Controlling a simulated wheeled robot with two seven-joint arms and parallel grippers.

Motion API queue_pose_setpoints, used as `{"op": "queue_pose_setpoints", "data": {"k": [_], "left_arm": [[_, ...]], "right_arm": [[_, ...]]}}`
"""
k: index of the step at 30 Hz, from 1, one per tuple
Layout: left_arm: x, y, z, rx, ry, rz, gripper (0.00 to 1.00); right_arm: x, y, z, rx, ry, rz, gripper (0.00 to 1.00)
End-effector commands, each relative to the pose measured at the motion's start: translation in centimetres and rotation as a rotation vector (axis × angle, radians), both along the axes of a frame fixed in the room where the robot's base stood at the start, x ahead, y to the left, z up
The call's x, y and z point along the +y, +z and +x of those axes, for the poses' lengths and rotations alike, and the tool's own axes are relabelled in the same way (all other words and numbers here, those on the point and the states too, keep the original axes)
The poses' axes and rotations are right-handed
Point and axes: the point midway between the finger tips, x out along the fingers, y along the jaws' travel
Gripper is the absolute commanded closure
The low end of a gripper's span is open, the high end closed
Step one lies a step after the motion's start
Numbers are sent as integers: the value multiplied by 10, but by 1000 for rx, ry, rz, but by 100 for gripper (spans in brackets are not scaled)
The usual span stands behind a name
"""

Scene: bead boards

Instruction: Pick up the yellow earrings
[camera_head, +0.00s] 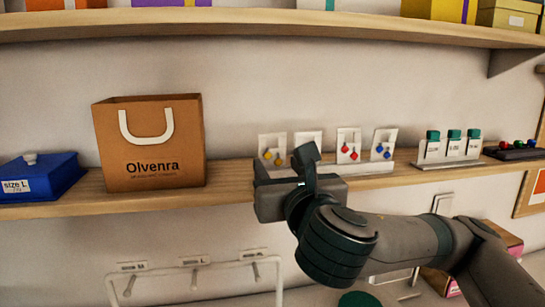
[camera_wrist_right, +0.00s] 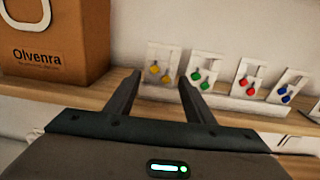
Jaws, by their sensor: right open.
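The yellow earrings (camera_head: 272,156) hang on a white card at the left end of a row of earring cards on the middle shelf. In the right wrist view the yellow earrings (camera_wrist_right: 160,73) show between my two fingers, beyond the tips. My right gripper (camera_head: 298,158) is open and empty, in front of the shelf; it also shows in the right wrist view (camera_wrist_right: 159,79). In the head view it hides most of the card to the right of the yellow ones. My left gripper is not in view.
Green (camera_wrist_right: 203,78), red (camera_wrist_right: 249,84) and blue (camera_wrist_right: 285,94) earrings stand on cards to the right. A brown Olvenra bag (camera_head: 150,145) stands to the left, with a blue box (camera_head: 42,178) beyond it. An upper shelf (camera_head: 250,22) runs above.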

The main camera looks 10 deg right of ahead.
Motion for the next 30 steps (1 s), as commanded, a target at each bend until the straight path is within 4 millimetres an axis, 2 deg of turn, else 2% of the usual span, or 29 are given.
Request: {"op": "queue_pose_setpoints", "data": {"k": [12, 28, 29, 30], "left_arm": [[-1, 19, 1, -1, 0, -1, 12], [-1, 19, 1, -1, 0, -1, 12], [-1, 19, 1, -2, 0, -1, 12], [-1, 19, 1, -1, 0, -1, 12]], "right_arm": [[1, 1, 49, 3, -2, -1, 52], [1, 0, 53, 1, -1, -1, 52], [1, 0, 53, 1, -1, -1, 54], [1, 0, 53, 1, -1, -1, 64]]}}
